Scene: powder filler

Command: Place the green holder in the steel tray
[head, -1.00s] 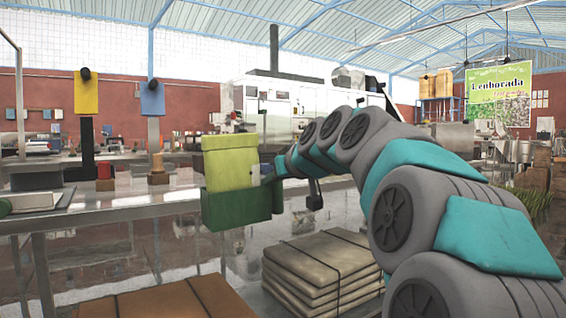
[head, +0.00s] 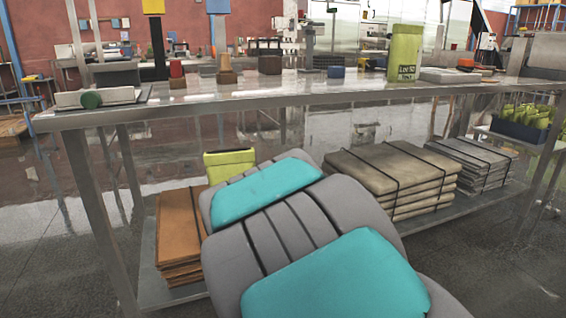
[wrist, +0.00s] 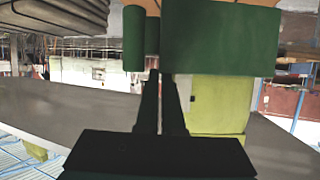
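The dark green holder (wrist: 222,40) fills the top of the wrist view, which looks upside down. A yellow-green pouch (wrist: 218,110) stands in it, and the pouch top (head: 229,163) shows behind my arm in the head view. My gripper's (wrist: 161,76) dark fingers are close together and meet the holder's side, so it appears held; the exact contact is dark. My arm hides the gripper and holder in the head view. A flat grey tray-like piece (head: 146,96) lies at the table's left end; I cannot tell whether it is the steel tray.
The long steel table (head: 290,92) crosses the head view. Brown sheets (head: 180,235) and strapped grey stacks (head: 395,175) lie on the lower shelf. Between the small items the tabletop has bare patches.

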